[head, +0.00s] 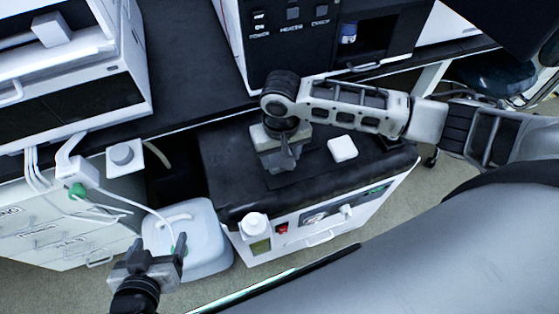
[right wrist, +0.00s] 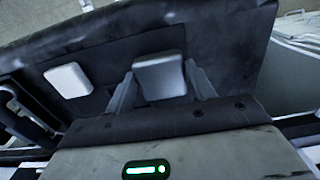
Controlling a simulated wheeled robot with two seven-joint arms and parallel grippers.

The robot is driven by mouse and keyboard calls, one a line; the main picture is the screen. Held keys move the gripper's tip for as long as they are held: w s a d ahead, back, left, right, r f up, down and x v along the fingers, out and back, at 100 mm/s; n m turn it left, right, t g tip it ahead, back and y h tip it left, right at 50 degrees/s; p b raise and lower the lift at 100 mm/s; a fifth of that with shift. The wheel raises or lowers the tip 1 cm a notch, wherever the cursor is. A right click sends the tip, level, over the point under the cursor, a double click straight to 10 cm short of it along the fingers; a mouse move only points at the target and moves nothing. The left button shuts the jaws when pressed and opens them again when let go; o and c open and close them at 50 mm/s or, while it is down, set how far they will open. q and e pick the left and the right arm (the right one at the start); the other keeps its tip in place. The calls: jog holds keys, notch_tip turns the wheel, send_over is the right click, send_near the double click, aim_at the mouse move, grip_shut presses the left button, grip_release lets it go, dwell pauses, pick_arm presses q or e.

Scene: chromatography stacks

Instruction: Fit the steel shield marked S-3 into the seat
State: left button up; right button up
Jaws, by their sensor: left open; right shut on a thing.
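My right gripper (head: 283,158) points down over the black top of a low white unit. In the right wrist view its two fingers stand on either side of a pale grey block (right wrist: 160,76), and it is shut on this block. I cannot read any S-3 mark on it, so I cannot tell whether it is the steel shield. A white block (head: 342,148) lies to the right on a dark mat; it also shows in the right wrist view (right wrist: 68,80). I cannot make out the seat. My left gripper (head: 158,249) is open and empty, before a white jug.
The low unit (head: 320,222) has a red switch and a white knob on its front. The white jug (head: 205,255) stands on the floor to its left. Instruments stand on the dark bench (head: 200,85) behind. Tubes hang at left.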

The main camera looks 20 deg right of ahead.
jog(key=shift+w+a+f, duration=0.15)
jog(key=shift+f, duration=1.55)
jog(key=o, duration=1.1)
jog(key=shift+f, duration=0.15)
